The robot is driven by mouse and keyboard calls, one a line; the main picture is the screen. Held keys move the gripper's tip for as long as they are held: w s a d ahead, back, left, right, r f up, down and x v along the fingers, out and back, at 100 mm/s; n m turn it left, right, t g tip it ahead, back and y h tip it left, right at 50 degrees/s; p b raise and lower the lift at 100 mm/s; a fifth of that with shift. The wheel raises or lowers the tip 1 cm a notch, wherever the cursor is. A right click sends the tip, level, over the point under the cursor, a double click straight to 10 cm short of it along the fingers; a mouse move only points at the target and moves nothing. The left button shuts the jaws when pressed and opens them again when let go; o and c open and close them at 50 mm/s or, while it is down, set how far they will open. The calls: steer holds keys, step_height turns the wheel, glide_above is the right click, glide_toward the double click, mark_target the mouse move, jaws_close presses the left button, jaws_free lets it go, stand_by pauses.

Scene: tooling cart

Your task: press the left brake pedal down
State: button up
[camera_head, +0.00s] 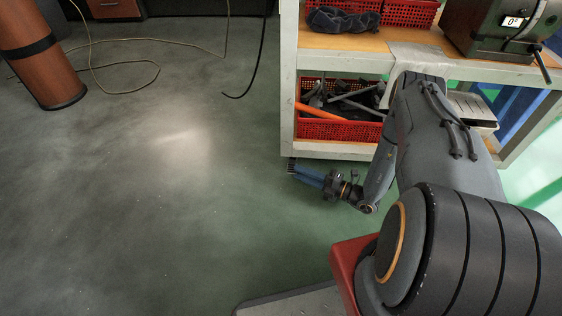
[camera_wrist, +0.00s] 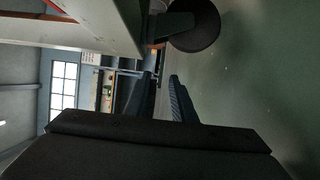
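My gripper (camera_head: 298,171) is low by the floor at the cart's lower front left corner in the head view. In the wrist view my gripper (camera_wrist: 160,88) has its two dark fingers apart with nothing between them. No contact with the caster shows.
The tooling cart (camera_head: 335,150) holds red bins (camera_head: 345,130) on its lower shelf and a green machine (camera_head: 500,28) on top. The floor (camera_head: 170,200) left of the cart is mostly clear.

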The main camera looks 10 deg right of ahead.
steer(key=b+x, duration=0.2)
steer(key=x, duration=0.6)
steer(key=shift+s+a+b, duration=0.15)
steer(key=shift+b, duration=0.15)
jaws_close()
